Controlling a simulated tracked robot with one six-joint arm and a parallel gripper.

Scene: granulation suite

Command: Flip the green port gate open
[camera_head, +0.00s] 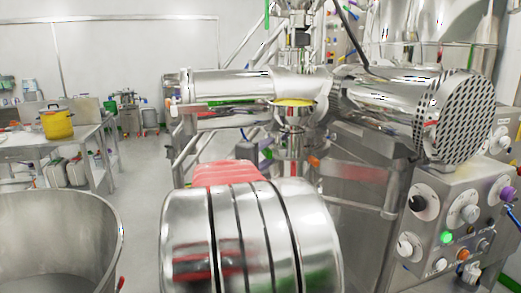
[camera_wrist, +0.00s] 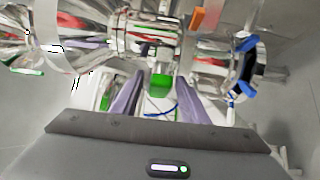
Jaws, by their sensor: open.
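In the wrist view, a small bright green block (camera_wrist: 159,86), which looks like the green port gate, sits below a steel pipe fitting. My gripper (camera_wrist: 158,80) is open, with its two purple-grey fingers pointing toward the fitting, one on each side of the green block in the picture. I see nothing held. Whether the fingers touch the block cannot be told. In the head view I cannot make out the gate or my gripper clearly among the shiny steel parts.
Steel pipework with a yellow-topped cup (camera_head: 294,103) fills the middle of the head view. A control panel (camera_head: 455,225) with knobs stands at the right. A large steel vessel (camera_head: 105,225) is at the lower left. A table (camera_head: 22,143) with a yellow pot (camera_head: 56,124) stands behind it. Open floor lies between.

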